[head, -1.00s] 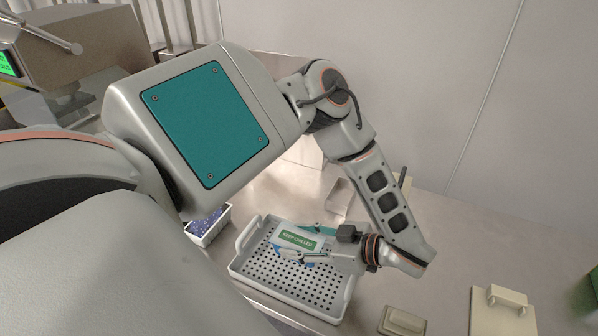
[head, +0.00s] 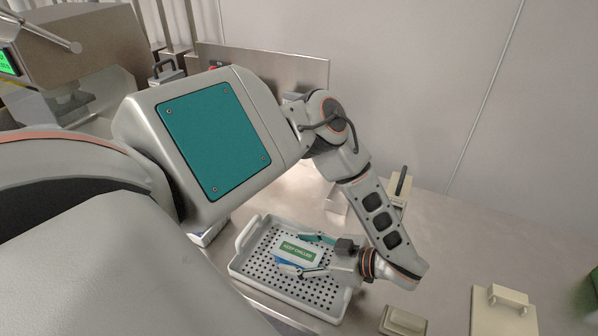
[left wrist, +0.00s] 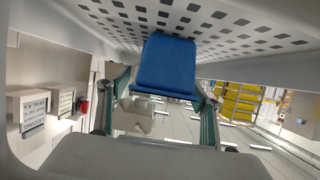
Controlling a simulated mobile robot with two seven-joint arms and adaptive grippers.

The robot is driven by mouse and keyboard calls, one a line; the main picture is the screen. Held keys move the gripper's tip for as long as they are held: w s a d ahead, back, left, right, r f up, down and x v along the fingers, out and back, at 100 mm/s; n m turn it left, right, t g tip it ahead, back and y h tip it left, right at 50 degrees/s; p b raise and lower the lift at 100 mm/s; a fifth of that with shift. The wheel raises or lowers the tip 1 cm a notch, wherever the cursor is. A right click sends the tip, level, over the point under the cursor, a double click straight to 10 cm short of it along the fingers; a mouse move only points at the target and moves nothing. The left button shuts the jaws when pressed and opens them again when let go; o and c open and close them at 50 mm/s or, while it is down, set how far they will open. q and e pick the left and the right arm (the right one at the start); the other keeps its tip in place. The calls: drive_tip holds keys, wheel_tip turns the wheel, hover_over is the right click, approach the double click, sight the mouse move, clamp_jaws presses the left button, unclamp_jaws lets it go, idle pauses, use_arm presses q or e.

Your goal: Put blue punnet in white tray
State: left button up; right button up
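The blue punnet (head: 284,258) has a white top with a green "KEEP CHILLED" label. It lies inside the outline of the white perforated tray (head: 240,265) in the head view. My left gripper (head: 300,254) reaches in from the right with one finger on each side of the punnet, and looks shut on it. In the left wrist view the blue punnet (left wrist: 167,64) sits between the fingertips, against the tray's perforated floor (left wrist: 105,22). I cannot tell whether its underside touches the floor. My right gripper is not in view.
A beige block (head: 403,320) and a beige plate with a handle (head: 503,308) lie on the steel table (head: 440,240) to the right. A green object (head: 588,295) is at the right edge. A container behind the tray is mostly hidden by my arm.

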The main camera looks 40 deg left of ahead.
use_arm(q)
drive_tip(key=shift+r, duration=0.25)
drive_tip(key=shift+w+d, duration=0.15)
drive_tip(key=shift+d, duration=0.2)
drive_tip(key=b+v, duration=0.2)
drive_tip(key=v, duration=0.9)
drive_tip(key=shift+d+r, duration=0.1)
drive_tip(key=shift+d, duration=0.05)
